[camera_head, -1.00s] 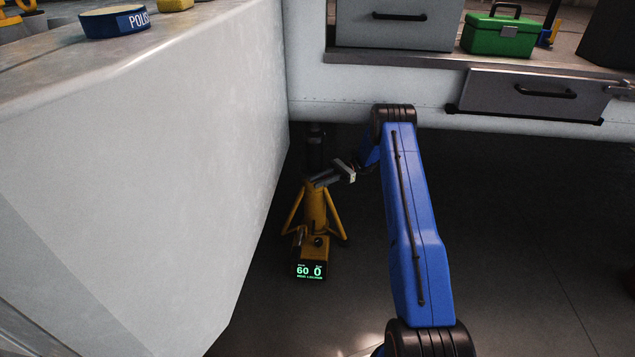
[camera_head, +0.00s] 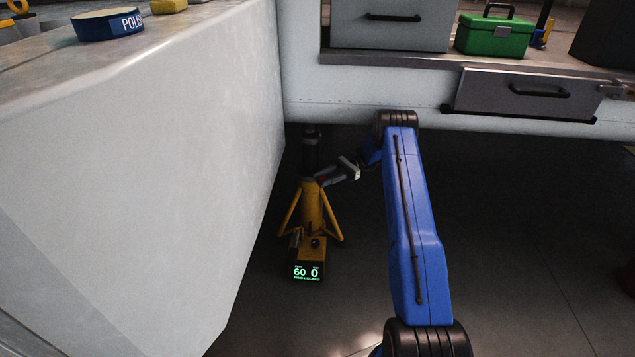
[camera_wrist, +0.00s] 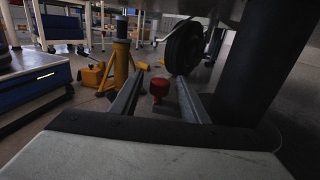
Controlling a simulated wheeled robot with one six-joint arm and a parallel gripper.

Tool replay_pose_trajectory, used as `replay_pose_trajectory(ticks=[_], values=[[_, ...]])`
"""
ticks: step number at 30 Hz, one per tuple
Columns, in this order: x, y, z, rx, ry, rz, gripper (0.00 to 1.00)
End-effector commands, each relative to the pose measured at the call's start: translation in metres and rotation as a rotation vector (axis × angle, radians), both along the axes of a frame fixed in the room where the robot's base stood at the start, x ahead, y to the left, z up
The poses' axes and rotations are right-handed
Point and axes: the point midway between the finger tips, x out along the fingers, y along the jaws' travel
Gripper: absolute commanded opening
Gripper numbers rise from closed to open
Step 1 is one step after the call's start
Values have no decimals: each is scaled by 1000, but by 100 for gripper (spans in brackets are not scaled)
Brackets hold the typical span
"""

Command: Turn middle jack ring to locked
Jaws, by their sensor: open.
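A yellow tripod jack (camera_head: 313,210) with a dark upright post stands on the floor beside the pale wall. A display (camera_head: 307,272) at its foot shows green "60" and "0"; the small line below is unreadable. My gripper (camera_head: 320,181) is at the right side of the jack's top, below the dark post. In the wrist view, my open gripper (camera_wrist: 158,98) has a red knob (camera_wrist: 159,88) visible between its fingers. I cannot tell whether they touch it. A thick dark column (camera_wrist: 258,70) stands close on the right. The ring's setting cannot be read.
The pale wall (camera_head: 150,150) rises close on the left, and the white body (camera_head: 400,105) hangs above. The wrist view shows another yellow jack (camera_wrist: 121,62), a black wheel (camera_wrist: 184,47) and a blue cabinet (camera_wrist: 30,85). The floor right of my arm is mostly clear.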

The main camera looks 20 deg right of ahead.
Motion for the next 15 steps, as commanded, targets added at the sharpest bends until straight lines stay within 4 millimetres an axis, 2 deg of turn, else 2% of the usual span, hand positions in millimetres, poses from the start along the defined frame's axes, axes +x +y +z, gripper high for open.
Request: replay_pose_trajectory(ticks=[3, 6, 15], values=[[4, -17, -1, 0, 0, -2, 42], [6, -25, 0, 0, -1, -2, 42], [7, -30, 0, 0, 0, -1, 42]])
